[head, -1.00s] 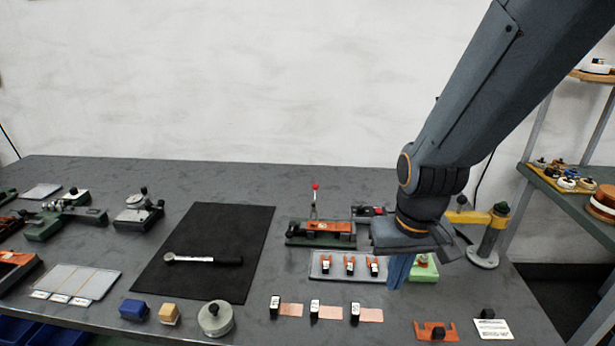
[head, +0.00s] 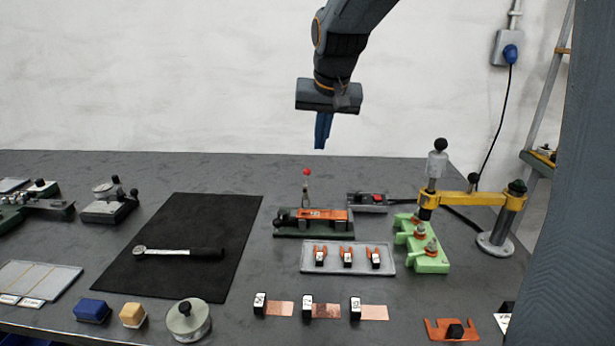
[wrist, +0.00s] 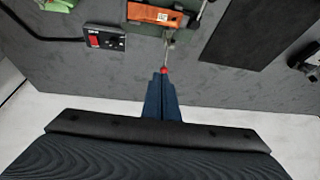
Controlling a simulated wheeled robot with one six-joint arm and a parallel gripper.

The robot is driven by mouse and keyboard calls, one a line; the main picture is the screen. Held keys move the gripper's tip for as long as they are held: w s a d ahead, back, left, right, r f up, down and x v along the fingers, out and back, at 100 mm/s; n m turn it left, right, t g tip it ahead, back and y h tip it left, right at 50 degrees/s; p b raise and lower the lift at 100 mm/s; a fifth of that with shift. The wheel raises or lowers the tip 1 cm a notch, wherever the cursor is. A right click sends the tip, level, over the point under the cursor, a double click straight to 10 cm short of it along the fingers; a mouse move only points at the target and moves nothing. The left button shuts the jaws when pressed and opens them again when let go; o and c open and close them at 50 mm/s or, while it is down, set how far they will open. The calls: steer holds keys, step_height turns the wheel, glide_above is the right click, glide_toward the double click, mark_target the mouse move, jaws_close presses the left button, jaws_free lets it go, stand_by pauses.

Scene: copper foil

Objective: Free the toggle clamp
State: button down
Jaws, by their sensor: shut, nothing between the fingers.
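The toggle clamp (head: 313,224) sits on the bench as a green base with an orange body. Its thin metal lever (head: 306,190) stands upright with a red knob (head: 306,172) on top. My gripper (head: 321,146) is shut and empty, its blue fingers pointing down, above the clamp and slightly right of the knob in the head view. In the wrist view the fingertips (wrist: 162,74) overlap the edge of the red knob (wrist: 164,70); contact cannot be told.
A box with a red switch (head: 377,198) stands right of the clamp. A tray of small orange parts (head: 308,268) lies in front. A yellow arm on a post (head: 478,199) reaches over a green fixture (head: 433,264) at right. A torque wrench (head: 180,252) lies on a black mat (head: 215,215).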

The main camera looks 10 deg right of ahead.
steer(key=w+r, duration=0.2)
steer(key=p, duration=0.2)
glide_toward(308, 170)
steer(key=x, duration=0.6)
steer(key=shift+f, duration=0.2)
